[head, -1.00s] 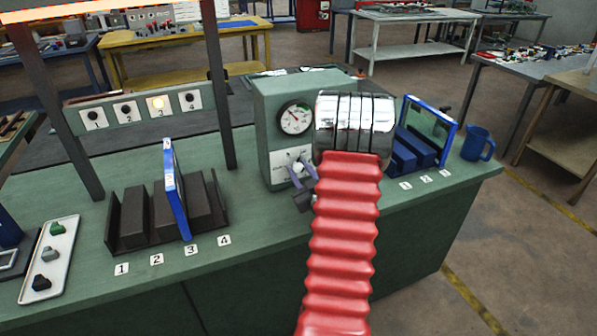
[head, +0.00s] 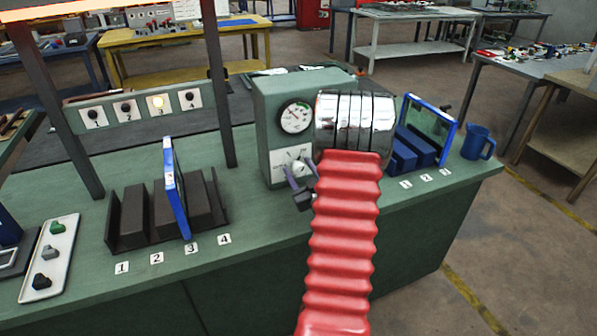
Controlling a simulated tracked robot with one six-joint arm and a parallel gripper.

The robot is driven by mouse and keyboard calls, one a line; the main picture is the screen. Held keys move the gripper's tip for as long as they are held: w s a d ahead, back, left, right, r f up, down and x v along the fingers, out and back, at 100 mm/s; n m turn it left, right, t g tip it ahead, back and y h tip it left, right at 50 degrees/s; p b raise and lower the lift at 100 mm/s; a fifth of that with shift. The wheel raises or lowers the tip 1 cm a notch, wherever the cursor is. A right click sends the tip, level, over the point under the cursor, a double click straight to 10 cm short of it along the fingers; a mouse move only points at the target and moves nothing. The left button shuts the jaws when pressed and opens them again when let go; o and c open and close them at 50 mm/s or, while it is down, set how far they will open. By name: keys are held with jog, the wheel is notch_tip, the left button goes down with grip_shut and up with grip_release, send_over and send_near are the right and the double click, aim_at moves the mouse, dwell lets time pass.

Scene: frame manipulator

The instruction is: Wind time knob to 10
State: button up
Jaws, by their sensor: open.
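The grey-green control box (head: 263,150) stands on the bench with a round gauge (head: 297,117) on its front. Below the gauge is a white plate with a small pale knob (head: 298,164). The markings on the plate and gauge are too small to read. My gripper (head: 301,172) is open at the lower part of this plate, its purplish fingers on either side of the knob. I cannot tell whether they touch it. My red ribbed arm and chrome joint hide the right part of the box.
A dark slotted rack (head: 127,224) with a blue-edged frame (head: 177,190) stands left of the box. A blue rack with another frame (head: 428,123) and a blue mug (head: 478,143) are to the right. A white tray (head: 62,240) lies far left. The bench front is clear.

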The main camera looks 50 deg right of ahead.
jog(key=v, duration=1.4)
jog(key=shift+w, duration=0.1)
dwell(0.4)
